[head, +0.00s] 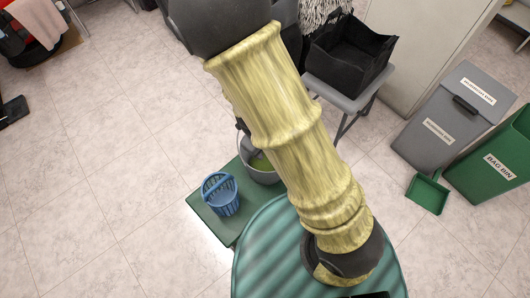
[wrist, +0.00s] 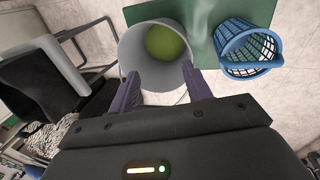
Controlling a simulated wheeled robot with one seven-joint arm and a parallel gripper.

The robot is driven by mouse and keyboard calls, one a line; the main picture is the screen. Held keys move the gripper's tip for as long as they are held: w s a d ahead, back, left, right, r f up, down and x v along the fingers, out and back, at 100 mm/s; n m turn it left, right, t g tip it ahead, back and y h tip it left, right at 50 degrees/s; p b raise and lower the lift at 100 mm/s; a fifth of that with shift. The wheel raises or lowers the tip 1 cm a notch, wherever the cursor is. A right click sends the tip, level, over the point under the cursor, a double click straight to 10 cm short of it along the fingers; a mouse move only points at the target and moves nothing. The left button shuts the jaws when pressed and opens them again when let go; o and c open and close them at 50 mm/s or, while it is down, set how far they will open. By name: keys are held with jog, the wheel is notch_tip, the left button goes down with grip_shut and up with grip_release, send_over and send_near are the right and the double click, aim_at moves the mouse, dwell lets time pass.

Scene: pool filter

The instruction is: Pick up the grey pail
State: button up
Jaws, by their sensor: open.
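In the wrist view the pail (wrist: 142,45) is upper left of centre, just beyond my fingertips. My gripper (wrist: 164,84) is open, its two purple fingers apart. The fingertips overlap the pail's near rim in the picture; I cannot tell whether they touch it. In the head view my gripper is mostly hidden behind my arm.
A blue basket (head: 220,194) stands beside the pail on the mat; it also shows in the wrist view (wrist: 248,48). A black crate (head: 348,52) sits on a grey stand behind. A grey bin (head: 452,120), a green bin (head: 497,165) and a green dustpan (head: 427,192) are right.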

jog(key=w+a+n+t+h+p, duration=0.2)
jog(key=a+n+t, duration=0.7)
jog(key=n, duration=0.5)
jog(key=shift+w+a+f+p, duration=0.15)
jog(key=shift+w+a+p, duration=0.4)
jog(key=shift+p, duration=0.35)
jog(key=shift+w+d+f, duration=0.1)
jog(key=b+x, duration=0.2)
jog(key=x, duration=1)
jog(key=x, duration=0.5)
jog(key=shift+w+d+b, duration=0.1)
jog(key=shift+d+b, duration=0.2)
jog(key=shift+b, duration=0.1)
